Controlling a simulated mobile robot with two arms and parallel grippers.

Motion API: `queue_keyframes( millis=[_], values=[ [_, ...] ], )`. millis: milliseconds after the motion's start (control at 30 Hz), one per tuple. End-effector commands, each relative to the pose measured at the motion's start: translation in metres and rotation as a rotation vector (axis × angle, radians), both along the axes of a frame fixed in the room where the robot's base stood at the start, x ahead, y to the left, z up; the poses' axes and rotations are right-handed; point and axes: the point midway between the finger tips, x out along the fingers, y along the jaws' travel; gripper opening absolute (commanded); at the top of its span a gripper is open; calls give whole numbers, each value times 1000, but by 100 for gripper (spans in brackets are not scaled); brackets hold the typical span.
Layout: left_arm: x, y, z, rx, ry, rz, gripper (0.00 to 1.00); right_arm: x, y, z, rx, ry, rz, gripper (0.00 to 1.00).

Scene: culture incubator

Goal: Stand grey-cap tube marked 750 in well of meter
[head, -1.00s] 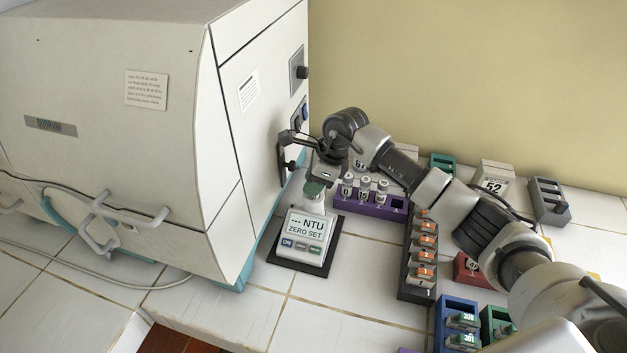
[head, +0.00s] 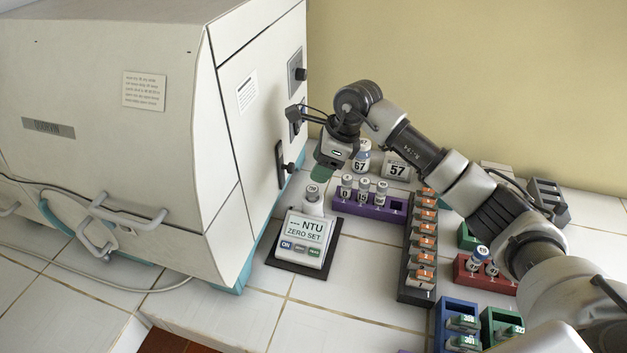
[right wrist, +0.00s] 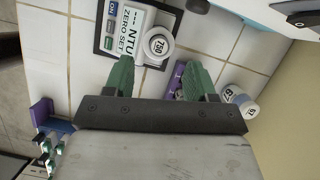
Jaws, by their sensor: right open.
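The tube marked 750 (head: 313,196) stands upright in the well at the back of the meter (head: 303,240). In the right wrist view its pale grey cap (right wrist: 158,44) reads 750, beside the meter's display (right wrist: 130,30). The meter shows "--- NTU" and "ZERO SET". My right gripper (head: 324,174) is above the tube, with its green fingers apart and empty; in the right wrist view a gap separates the fingertips (right wrist: 160,66) from the cap. The tube's lower part is hidden in the well. My left gripper is out of view.
A purple rack (head: 369,208) with several white-capped tubes stands right of the meter. Bottle 67 (head: 361,163) and a block marked 57 (head: 397,167) are behind it. The incubator (head: 240,150) rises close on the left. A black rack (head: 416,290) stands further right. Tiles before the meter are clear.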

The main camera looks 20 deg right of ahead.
Motion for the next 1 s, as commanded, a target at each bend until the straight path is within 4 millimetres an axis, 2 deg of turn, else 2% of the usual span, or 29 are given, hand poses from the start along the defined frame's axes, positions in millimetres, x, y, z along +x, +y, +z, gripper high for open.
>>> queue_keyframes(
  millis=[33,200,400,1000],
  values=[
    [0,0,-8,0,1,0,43,-1,-5,8,-2,-6,0,56],
    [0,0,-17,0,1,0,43,-6,-16,39,-2,-4,0,56],
    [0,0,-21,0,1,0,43,-9,-23,59,0,-1,0,56],
    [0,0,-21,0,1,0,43,-10,-24,62,0,1,0,56]
  ],
)
